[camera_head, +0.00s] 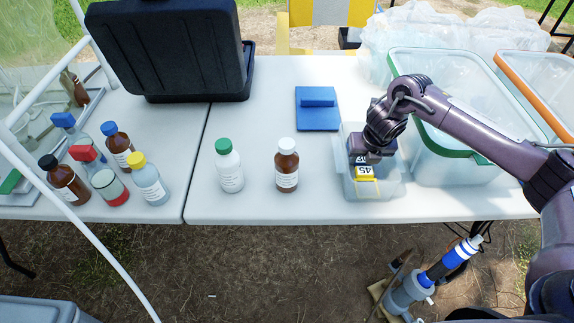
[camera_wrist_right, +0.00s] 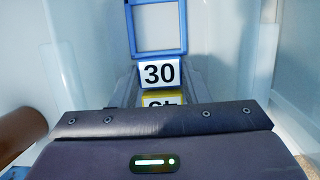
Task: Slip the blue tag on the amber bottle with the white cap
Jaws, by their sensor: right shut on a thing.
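The amber bottle with the white cap (camera_head: 287,168) stands upright on the table, left of the small clear bin (camera_head: 388,190), with nothing around its neck. My right gripper (camera_head: 370,160) reaches down into that bin. In the right wrist view, its fingers are shut on the blue tag (camera_wrist_right: 157,73), which has a white label reading 30 and a square blue loop. A yellow tag (camera_head: 365,173) reading 45 lies in the bin by the gripper. The blue tag is hidden by the gripper in the head view. My left gripper is not in view.
A white bottle with a green cap (camera_head: 229,166) stands left of the amber one. Several other bottles stand further left. A blue block on a plate (camera_head: 318,118) lies behind. A large green-rimmed tub (camera_head: 450,168) stands right of the bin.

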